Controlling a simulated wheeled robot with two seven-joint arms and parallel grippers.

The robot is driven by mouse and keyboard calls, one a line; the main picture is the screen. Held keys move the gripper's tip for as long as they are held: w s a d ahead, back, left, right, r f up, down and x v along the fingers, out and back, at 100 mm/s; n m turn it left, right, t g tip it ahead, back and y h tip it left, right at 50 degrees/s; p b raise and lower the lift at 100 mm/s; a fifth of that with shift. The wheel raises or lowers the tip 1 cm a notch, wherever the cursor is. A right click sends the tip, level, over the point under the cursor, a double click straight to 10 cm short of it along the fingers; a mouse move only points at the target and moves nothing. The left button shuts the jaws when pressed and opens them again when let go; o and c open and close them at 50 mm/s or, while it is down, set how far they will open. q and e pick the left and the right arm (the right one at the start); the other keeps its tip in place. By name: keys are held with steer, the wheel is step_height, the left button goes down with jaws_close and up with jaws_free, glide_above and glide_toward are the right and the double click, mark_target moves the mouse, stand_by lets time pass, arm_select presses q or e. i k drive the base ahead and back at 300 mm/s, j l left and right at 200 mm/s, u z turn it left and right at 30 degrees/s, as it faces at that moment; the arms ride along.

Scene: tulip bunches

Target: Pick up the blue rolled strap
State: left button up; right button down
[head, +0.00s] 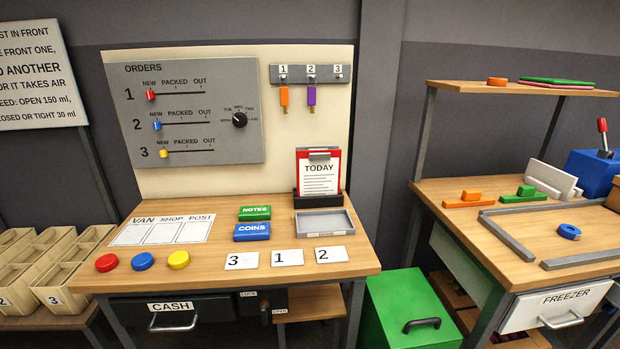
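The blue rolled strap (568,232) is a small blue ring on the wooden top of the right-hand bench (480,225). It lies inside a grey raised frame (508,238) that borders part of that bench top. Nothing covers it. Neither of my grippers shows in the head view.
An orange block (469,200) and a green block (525,194) sit behind the frame. A blue device with a red-handled lever (603,136) stands at the back right. A shelf (520,89) spans above the bench. A green box (405,308) stands between the two benches.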

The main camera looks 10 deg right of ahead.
mark_target(568, 231)
steer(key=z, duration=1.85)
steer(key=i+l, duration=1.1)
steer(key=l, duration=0.2)
